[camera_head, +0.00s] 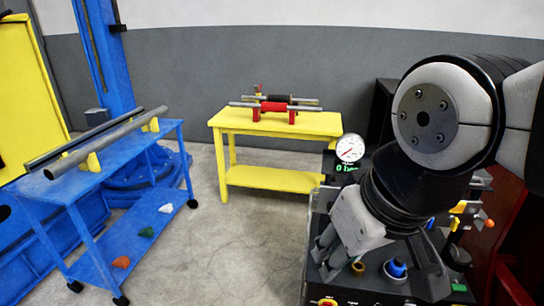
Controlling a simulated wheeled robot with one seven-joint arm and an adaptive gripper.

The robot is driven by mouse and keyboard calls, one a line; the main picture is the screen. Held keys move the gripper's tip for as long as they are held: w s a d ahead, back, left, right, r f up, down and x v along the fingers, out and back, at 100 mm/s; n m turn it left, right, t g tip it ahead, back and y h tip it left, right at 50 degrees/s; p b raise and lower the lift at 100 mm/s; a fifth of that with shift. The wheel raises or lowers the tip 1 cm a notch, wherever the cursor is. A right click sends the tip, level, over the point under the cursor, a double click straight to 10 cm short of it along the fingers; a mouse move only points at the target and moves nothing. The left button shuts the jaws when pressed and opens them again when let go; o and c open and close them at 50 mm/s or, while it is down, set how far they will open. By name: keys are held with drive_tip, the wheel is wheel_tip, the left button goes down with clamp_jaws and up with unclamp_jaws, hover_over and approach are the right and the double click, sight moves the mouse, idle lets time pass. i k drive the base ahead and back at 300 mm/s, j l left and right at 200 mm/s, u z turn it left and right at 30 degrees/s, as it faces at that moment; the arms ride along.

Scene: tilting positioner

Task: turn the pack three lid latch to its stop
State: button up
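My gripper (329,257) hangs low at the right, over the left part of a dark control bench (375,284). Its grey finger parts point down toward the bench top, near a small brass knob (358,267). Whether the fingers are apart or closed does not show clearly, and I see nothing held. I cannot make out the pack three lid latch. My arm and gripper cover much of the bench, so the latch may be hidden behind them.
The bench carries a round dial gauge (350,148), a green digital display (345,168), a blue knob (397,268) and a yellow-red button (327,302). A yellow table (276,125) with red-clamped bars stands behind. A blue cart (108,165) bears pipes at left. Floor between is clear.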

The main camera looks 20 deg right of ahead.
sight(456, 287)
drive_tip(key=z, duration=1.4)
drive_tip(key=k+l+z, duration=0.2)
drive_tip(key=k+l, duration=0.15)
drive_tip(key=k, duration=0.15)
drive_tip(key=k+l, duration=0.15)
drive_tip(key=k, duration=0.15)
drive_tip(key=k+u, duration=0.2)
drive_tip(key=u, duration=1.1)
drive_tip(key=i+l+u, duration=0.15)
drive_tip(key=i, duration=0.25)
drive_tip(key=i+l+u, duration=0.15)
drive_tip(key=i+l, duration=0.25)
drive_tip(key=i+l+z, duration=0.15)
drive_tip(key=z, duration=1.55)
drive_tip(key=k+l+u, duration=0.1)
drive_tip(key=u, duration=0.35)
